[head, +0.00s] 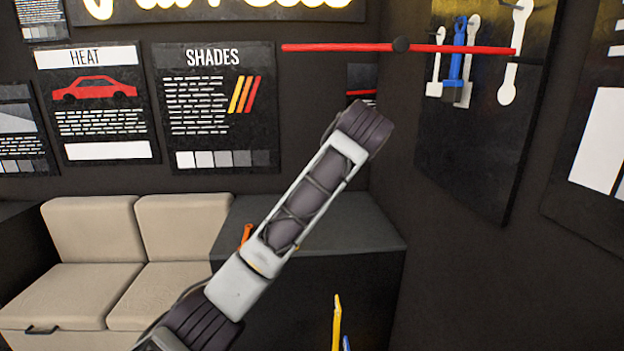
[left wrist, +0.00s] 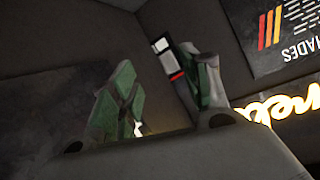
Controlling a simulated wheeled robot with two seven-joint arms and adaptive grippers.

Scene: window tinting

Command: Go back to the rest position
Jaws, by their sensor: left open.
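My left arm (head: 305,195) rises from the bottom of the head view and slants up to the right, in front of a dark counter. Its gripper does not show in the head view. In the left wrist view my left gripper (left wrist: 155,68) has its two green-grey fingers spread apart. No held object shows between them. A small white, black and red patch (left wrist: 167,55) shows beside the right finger; I cannot tell what it is. My right arm and gripper are in neither view.
A beige sofa (head: 85,250) stands at lower left, next to the dark counter (head: 370,235). A long red bar (head: 340,47) with a black hub spans the upper right, by a tool panel (head: 480,135). Yellow and blue tips (head: 337,320) show at the bottom. Posters (head: 215,105) hang behind.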

